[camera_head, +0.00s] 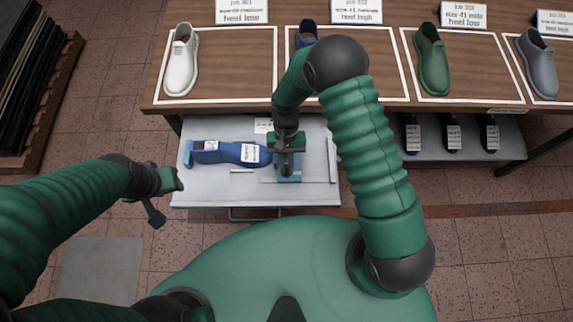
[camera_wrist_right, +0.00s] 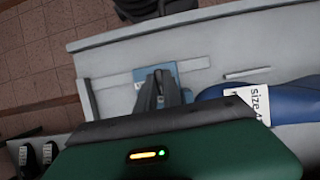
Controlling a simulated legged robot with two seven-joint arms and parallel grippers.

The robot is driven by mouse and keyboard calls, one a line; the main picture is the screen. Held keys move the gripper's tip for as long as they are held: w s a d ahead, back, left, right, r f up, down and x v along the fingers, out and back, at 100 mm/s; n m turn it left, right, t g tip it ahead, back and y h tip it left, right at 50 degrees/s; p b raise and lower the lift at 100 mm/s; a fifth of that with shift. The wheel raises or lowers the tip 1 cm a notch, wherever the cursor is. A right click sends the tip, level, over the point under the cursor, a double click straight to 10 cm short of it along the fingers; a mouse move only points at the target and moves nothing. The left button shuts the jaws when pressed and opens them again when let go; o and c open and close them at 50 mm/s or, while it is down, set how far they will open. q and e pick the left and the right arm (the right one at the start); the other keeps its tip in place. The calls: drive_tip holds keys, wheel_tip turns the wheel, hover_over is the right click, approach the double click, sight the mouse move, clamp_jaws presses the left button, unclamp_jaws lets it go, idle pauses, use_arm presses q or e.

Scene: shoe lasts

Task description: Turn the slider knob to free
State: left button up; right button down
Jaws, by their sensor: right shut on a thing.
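My right gripper (camera_head: 288,168) is over the blue slider block (camera_head: 290,179) at the right part of the grey bench top. In the right wrist view the fingers (camera_wrist_right: 162,90) are close together in front of the blue slider block (camera_wrist_right: 183,69). They are shut on the slider knob, which the fingers hide; its setting cannot be read. A blue shoe last (camera_head: 228,151) with white labels lies on its side left of the block; part of it shows in the wrist view (camera_wrist_right: 292,98). My left gripper (camera_head: 166,197) is open and empty, left of the bench.
The grey bench top (camera_head: 240,193) has free room in front of the last. Behind it, a wooden table holds a white shoe (camera_head: 181,62), a green shoe (camera_head: 432,60) and a grey-blue shoe (camera_head: 537,64) with signs. Dark lasts (camera_head: 452,134) stand on a lower shelf at right.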

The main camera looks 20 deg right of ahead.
drive_tip(key=c, duration=1.5)
unclamp_jaws()
drive_tip(key=b+v, duration=0.1)
drive_tip(key=v, duration=1.5)
drive_tip(key=shift+w+r, duration=0.2)
drive_tip(key=shift+r, duration=0.15)
drive_tip(key=shift+d, duration=0.1)
drive_tip(key=shift+s+d+r+n+t+h, duration=0.2)
drive_tip(key=shift+s+d+r+n+t, duration=0.3)
drive_tip(key=shift+s+d+t, duration=1)
drive_tip(key=shift+s+d+r+n+t+h, duration=0.2)
drive_tip(key=shift+s+d+r+n+t, duration=0.45)
drive_tip(key=shift+s, duration=1.5)
drive_tip(key=shift+s+d+r+n+t+h, duration=0.25)
drive_tip(key=shift+s+d+n+t, duration=0.1)
drive_tip(key=shift+s+d+t, duration=1.2)
